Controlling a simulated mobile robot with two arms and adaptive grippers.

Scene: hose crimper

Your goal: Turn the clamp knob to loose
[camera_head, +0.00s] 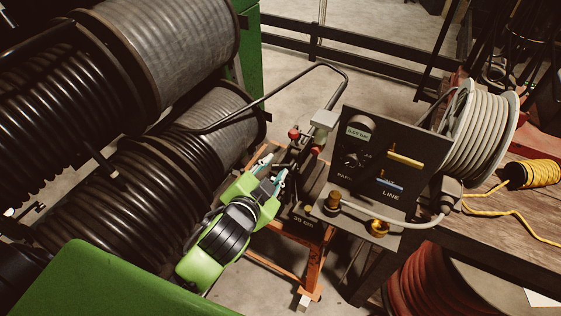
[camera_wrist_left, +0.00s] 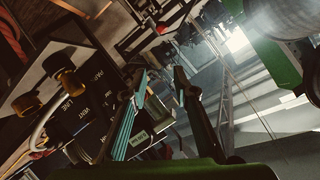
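My left gripper (camera_head: 273,166) is green with teal finger pads. It is open, with nothing seen between its fingers, left of the dark test panel (camera_head: 340,172). In the left wrist view both fingers (camera_wrist_left: 161,74) stand apart. Two small red knobs (camera_head: 294,133) (camera_head: 315,152) sit on the dark mechanism just beyond the fingertips; I cannot tell which, if either, is the clamp knob. The gripper appears apart from them. The knob's setting cannot be read. My right gripper is not in view.
The panel has a 0.00 bar display (camera_head: 358,133), a yellow handle (camera_head: 405,160), a blue handle (camera_head: 390,184) and brass fittings (camera_head: 379,228). Big hose reels (camera_head: 180,50) fill the left. A white hose reel (camera_head: 483,130) and yellow rope (camera_head: 535,174) are on the wooden bench (camera_head: 500,230).

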